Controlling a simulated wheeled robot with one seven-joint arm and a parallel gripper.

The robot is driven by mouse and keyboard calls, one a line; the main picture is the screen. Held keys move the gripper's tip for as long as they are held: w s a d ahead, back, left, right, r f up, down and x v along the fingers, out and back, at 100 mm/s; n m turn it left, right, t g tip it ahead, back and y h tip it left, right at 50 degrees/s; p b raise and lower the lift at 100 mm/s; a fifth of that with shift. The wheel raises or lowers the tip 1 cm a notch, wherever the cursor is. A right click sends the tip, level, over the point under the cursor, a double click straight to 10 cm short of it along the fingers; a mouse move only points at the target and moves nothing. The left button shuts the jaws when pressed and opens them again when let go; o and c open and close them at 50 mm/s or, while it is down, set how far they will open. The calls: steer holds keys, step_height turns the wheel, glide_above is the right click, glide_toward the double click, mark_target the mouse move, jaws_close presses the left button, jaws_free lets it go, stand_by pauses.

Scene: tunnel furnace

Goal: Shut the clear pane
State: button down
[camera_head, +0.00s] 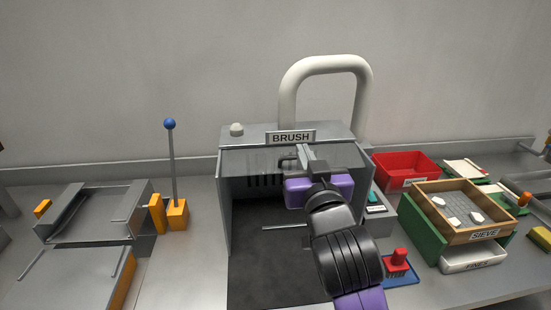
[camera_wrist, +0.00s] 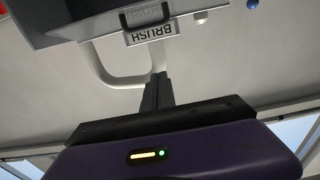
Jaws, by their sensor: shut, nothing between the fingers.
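The brush station, a grey box with a BRUSH sign (camera_head: 290,137), stands in the middle of the head view. Its front is open below, over a dark floor (camera_head: 270,250). The clear pane is hard to make out; a faint see-through area (camera_head: 245,165) lies under the sign, with dark bristles behind it. A thin horizontal bar (camera_head: 285,227) shows lower down; I cannot tell if it belongs to the pane. My gripper (camera_head: 309,156) is shut and empty, just below the sign. In the wrist view my closed fingers (camera_wrist: 156,90) point toward the sign (camera_wrist: 150,33). Contact with the pane cannot be told.
A thick white pipe (camera_head: 288,90) rises behind the station. A blue-knobbed lever (camera_head: 171,165) stands to the left. A red bin (camera_head: 405,168), a wooden sieve (camera_head: 428,215) and a red button (camera_head: 398,258) on a blue base are at the right.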

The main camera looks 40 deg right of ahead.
steer(key=p, duration=0.3)
glide_above(294, 153)
steer(key=a+v, duration=0.1)
steer(key=v, duration=0.5)
steer(key=shift+w+d+f, duration=0.3)
steer(key=shift+w+f, duration=0.05)
steer(key=f, duration=0.2)
steer(key=s+a+f, duration=0.1)
steer(key=f, duration=0.1)
steer(key=shift+f+b, duration=0.25)
steer(key=shift+b, duration=0.1)
